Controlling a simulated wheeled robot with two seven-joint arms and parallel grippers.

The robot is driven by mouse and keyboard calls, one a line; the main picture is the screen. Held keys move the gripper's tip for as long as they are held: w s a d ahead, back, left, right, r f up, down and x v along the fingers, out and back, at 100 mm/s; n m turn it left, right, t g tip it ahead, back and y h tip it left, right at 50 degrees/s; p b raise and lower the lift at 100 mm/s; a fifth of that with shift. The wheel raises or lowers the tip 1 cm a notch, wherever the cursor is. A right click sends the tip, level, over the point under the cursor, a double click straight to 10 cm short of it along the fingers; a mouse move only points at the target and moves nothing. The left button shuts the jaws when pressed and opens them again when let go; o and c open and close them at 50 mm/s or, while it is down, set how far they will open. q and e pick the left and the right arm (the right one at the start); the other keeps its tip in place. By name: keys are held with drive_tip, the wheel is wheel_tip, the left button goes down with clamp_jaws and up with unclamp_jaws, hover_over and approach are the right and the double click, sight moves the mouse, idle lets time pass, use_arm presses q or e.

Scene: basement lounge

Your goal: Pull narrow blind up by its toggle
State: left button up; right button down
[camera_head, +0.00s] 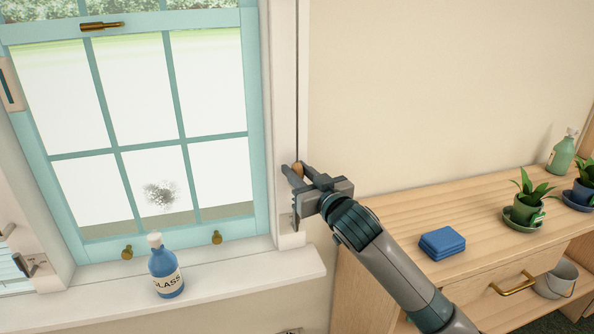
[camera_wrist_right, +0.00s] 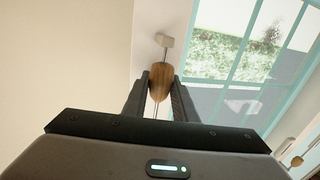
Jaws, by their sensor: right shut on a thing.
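The toggle is a small wooden knob (camera_head: 298,169) on a thin cord beside the right side of the window frame. In the right wrist view the toggle (camera_wrist_right: 160,82) sits between the two fingers, with the cord running above and below it. My right gripper (camera_head: 303,174) is shut on it; in the wrist view its fingers (camera_wrist_right: 160,90) flank the wood. No lowered blind covers the window panes (camera_head: 130,130) in the head view. My left gripper is not in view.
A blue bottle (camera_head: 165,268) stands on the white sill (camera_head: 225,281), left of my right gripper. A wooden cabinet (camera_head: 400,215) at the right holds blue coasters (camera_head: 442,243), potted plants (camera_head: 524,210) and a green bottle (camera_head: 562,153). The wall above the cabinet is bare.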

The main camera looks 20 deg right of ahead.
drive_tip(key=c, duration=1.5)
unclamp_jaws()
drive_tip(key=shift+f, duration=0.45)
drive_tip(key=shift+o, duration=0.5)
drive_tip(key=shift+r, duration=0.1)
drive_tip(key=shift+r, duration=0.1)
drive_tip(key=shift+s, duration=0.15)
drive_tip(key=v, duration=1.7)
drive_tip(key=shift+d, duration=0.1)
